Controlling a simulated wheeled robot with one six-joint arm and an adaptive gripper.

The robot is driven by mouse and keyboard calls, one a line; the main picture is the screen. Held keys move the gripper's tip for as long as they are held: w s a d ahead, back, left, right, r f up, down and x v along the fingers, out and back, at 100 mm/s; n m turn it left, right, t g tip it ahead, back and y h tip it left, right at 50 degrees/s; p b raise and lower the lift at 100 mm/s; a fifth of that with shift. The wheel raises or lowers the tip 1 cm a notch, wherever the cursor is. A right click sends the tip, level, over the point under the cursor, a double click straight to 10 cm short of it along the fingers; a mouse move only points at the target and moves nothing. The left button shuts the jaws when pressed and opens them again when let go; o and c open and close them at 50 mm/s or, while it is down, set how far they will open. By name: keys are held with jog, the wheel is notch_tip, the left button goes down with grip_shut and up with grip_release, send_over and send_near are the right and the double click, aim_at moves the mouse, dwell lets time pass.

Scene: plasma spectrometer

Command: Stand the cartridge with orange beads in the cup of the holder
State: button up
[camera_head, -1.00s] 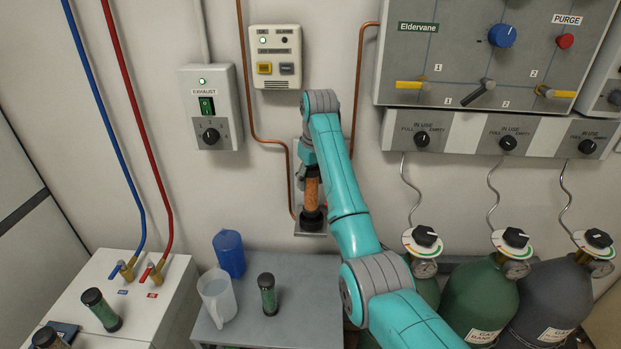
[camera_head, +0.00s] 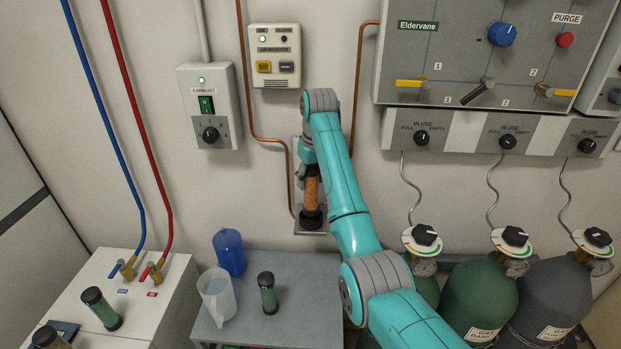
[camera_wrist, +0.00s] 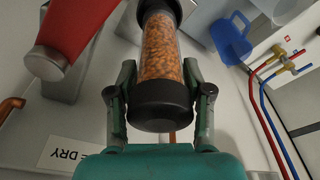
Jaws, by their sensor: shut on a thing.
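The cartridge with orange beads (camera_head: 312,188) is upright against the wall, with dark caps at its ends. In the wrist view the cartridge (camera_wrist: 160,52) lies between the two fingers of my gripper (camera_wrist: 160,72), which is shut on it near the black cap closest to the camera. In the head view my gripper (camera_head: 303,172) is mostly hidden behind my teal arm. The holder (camera_head: 310,232) is a grey wall bracket with a dark cup. The cartridge's lower end is at the cup; I cannot tell whether it is fully seated.
Green-bead cartridges stand on the grey table (camera_head: 300,300) and the white cabinet (camera_head: 170,300). A blue jug (camera_head: 229,253) and a clear jug (camera_head: 217,297) are on the table. Copper pipes (camera_head: 287,160) flank the holder. A red object (camera_wrist: 75,35) is close by in the wrist view.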

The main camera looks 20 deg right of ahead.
jog(key=shift+f, duration=1.9)
jog(key=o, duration=1.5)
